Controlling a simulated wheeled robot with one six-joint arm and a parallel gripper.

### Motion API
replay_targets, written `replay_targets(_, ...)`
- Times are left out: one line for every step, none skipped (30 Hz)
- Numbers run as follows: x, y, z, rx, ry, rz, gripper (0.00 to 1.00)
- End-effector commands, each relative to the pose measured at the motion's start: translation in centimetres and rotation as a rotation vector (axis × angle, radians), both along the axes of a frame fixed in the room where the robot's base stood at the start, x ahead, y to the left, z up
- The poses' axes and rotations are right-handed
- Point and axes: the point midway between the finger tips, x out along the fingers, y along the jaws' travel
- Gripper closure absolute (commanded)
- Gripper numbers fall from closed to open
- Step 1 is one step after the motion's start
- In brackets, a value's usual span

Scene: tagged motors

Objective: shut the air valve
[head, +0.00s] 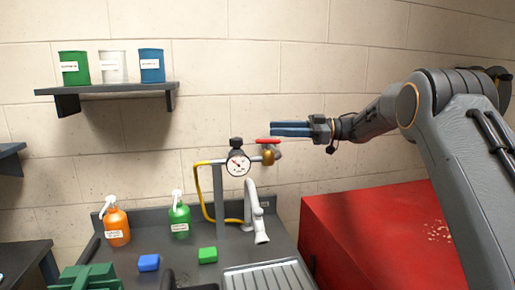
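The air valve has a red handle (268,140) over a brass-coloured body (268,156). It sits to the right of a round white pressure gauge (238,164) on a grey post. The red handle lies roughly level, pointing left and right. My gripper (273,129) reaches in from the right, with its two blue fingers pointing left. The fingers appear just above the red handle in the picture. I cannot tell whether they touch it or are at its depth. The gap between the fingers is not clear, and nothing is seen held.
A yellow hose (199,195) loops left of the post, and a light grey tap (255,212) stands below. Orange (117,225) and green (180,218) bottles stand on the dark bench. A red cabinet (365,230) is at right. A shelf (110,90) holds three cans.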

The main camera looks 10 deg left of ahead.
Motion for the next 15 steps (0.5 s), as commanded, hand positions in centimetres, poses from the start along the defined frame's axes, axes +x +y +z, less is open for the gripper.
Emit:
replay_targets(0.3,0.0,-1.0,0.0,0.0,0.0,0.67)
replay_targets(0.4,0.0,-1.3,0.0,0.0,0.0,0.67)
replay_targets(0.5,0.0,-1.8,0.0,0.0,0.0,0.67)
replay_targets(0.6,0.0,-2.1,0.0,0.0,0.0,0.67)
replay_targets(0.7,0.0,-2.4,0.0,0.0,0.0,0.67)
replay_targets(0.8,0.0,-3.0,0.0,0.0,0.001,0.67)
replay_targets(0.9,0.1,-3.3,0.0,0.0,0.001,0.67)
replay_targets(1.0,0.1,-3.6,0.0,0.0,0.001,0.67)
replay_targets(1.1,0.1,-4.0,0.0,0.0,0.001,0.67)
replay_targets(1.1,0.1,-4.2,0.0,0.0,0.001,0.67)
replay_targets(1.2,0.1,-4.4,0.0,0.0,0.001,0.67)
replay_targets(1.2,0.1,-4.6,0.0,0.0,0.001,0.67)
replay_targets(1.2,0.2,-4.6,0.0,0.0,0.002,0.67)
replay_targets(1.2,0.3,-4.7,0.0,0.0,0.002,0.67)
replay_targets(1.2,0.5,-4.7,0.001,0.0,0.002,0.67)
